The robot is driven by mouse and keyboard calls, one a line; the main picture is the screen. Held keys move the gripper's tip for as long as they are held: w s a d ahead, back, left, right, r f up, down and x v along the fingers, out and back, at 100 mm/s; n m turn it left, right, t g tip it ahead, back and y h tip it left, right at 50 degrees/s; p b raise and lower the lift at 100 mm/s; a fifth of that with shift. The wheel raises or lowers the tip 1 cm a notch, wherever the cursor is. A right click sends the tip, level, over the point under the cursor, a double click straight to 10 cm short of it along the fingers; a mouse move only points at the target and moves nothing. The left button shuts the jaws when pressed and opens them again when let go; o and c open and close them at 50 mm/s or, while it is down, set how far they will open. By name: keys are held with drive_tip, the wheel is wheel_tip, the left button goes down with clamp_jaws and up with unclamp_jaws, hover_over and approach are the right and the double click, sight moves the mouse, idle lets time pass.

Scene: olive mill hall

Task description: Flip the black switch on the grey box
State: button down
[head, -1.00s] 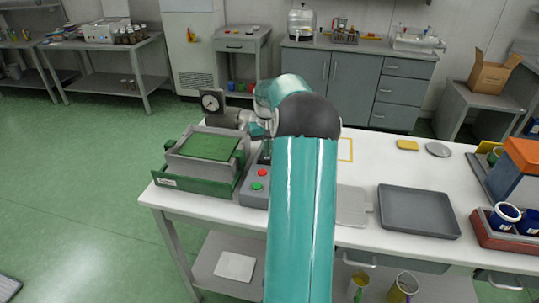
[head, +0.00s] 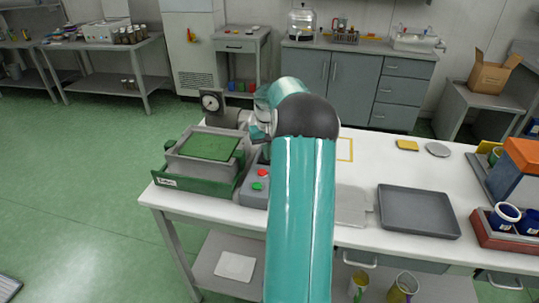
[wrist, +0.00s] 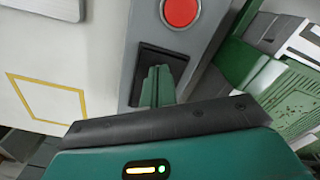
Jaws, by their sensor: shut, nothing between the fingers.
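The grey box (head: 252,199) stands on the white table, right of the green-framed press, with a red and a green button on top. Its far part is hidden behind my arm in the head view. In the wrist view the grey box (wrist: 200,45) shows the red button and, beside it, the black switch (wrist: 152,60) in a dark recess. My gripper (wrist: 158,72) is shut and empty, its fingertips over the black switch and covering part of it. I cannot tell whether they touch it or which way it is tipped. In the head view my arm hides the fingertips.
The green-framed press (head: 190,187) with a grey block stands close left of the box. A dial gauge (head: 211,102) rises behind it. A grey tray (head: 418,210) lies to the right, and an orange-topped box (head: 520,170) stands at the far right. The table middle is mostly clear.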

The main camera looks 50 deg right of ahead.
drive_tip(key=shift+r, duration=3.5)
drive_tip(key=shift+a, duration=0.1)
drive_tip(key=w+a+r+n+t+h, duration=0.1)
drive_tip(key=a+r, duration=0.3)
drive_tip(key=a, duration=0.5)
drive_tip(key=a+r+n, duration=0.1)
drive_tip(key=a+r, duration=0.2)
drive_tip(key=a, duration=0.6)
drive_tip(key=w+a+r+n+t+h, duration=0.15)
drive_tip(key=a+r, duration=0.25)
drive_tip(key=a, duration=0.5)
drive_tip(key=s+a+f+n+t+y, duration=0.1)
drive_tip(key=s+a+n, duration=0.1)
drive_tip(key=s+a, duration=0.6)
drive_tip(key=s+a+f+n+t+y, duration=0.1)
drive_tip(key=s+a+n+t, duration=0.1)
drive_tip(key=s+a, duration=0.6)
drive_tip(key=a, duration=0.5)
drive_tip(key=shift+s+a+f, duration=0.3)
drive_tip(key=shift+f, duration=0.1)
drive_tip(key=shift+y, duration=0.25)
